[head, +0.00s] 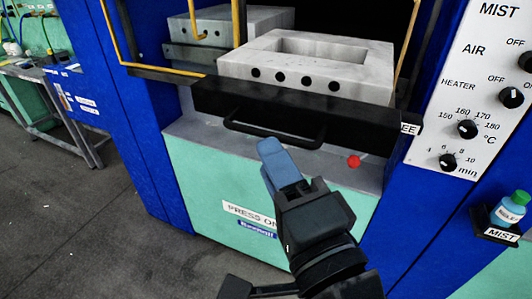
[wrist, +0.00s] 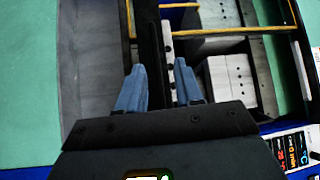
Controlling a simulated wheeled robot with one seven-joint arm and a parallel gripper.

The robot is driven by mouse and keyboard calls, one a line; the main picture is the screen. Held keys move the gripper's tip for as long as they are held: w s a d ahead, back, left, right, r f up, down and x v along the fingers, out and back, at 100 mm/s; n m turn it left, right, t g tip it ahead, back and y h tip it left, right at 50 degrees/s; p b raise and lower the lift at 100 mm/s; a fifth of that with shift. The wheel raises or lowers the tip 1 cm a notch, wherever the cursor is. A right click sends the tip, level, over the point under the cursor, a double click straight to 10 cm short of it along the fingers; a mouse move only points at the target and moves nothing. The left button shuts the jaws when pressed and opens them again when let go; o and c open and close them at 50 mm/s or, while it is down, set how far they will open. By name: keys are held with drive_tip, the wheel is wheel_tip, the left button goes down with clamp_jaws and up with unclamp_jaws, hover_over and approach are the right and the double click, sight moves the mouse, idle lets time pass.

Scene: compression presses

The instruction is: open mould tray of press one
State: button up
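The mould tray of press one has a black front (head: 345,125) with a black bar handle (head: 275,137). A grey mould block (head: 237,66) with a rectangular recess and several holes in its front sits on it. My gripper (head: 268,146) has blue fingers and is just below and in front of the handle in the head view. In the wrist view my gripper (wrist: 160,66) is open, its fingers apart, with dark bars of the tray front and handle beyond them. Whether the handle lies between the fingers I cannot tell.
A yellow guard frame (head: 112,35) stands at the press opening. A red button (head: 354,161) is below the tray. A control panel (head: 480,95) with knobs and a bottle holder (head: 497,222) are at the right. Clear floor (head: 70,225) lies left.

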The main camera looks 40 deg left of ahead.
drive_tip(key=shift+b+v, duration=0.4)
drive_tip(key=shift+v, duration=1.6)
drive_tip(key=s+d+f+t+h, duration=0.25)
drive_tip(key=d+f+h, duration=0.25)
drive_tip(key=d+f, duration=0.45)
drive_tip(key=s+d+f+t+h, duration=0.25)
drive_tip(key=d+f+h, duration=0.35)
drive_tip(key=d, duration=0.7)
drive_tip(key=s+d+n+h, duration=0.4)
drive_tip(key=s+d, duration=0.8)
drive_tip(key=s, duration=0.5)
drive_tip(key=shift+d+f+n+h, duration=0.3)
drive_tip(key=shift+d+f+h, duration=0.15)
drive_tip(key=shift+h, duration=0.45)
drive_tip(key=shift+s+a, duration=0.1)
drive_tip(key=shift+s, duration=0.05)
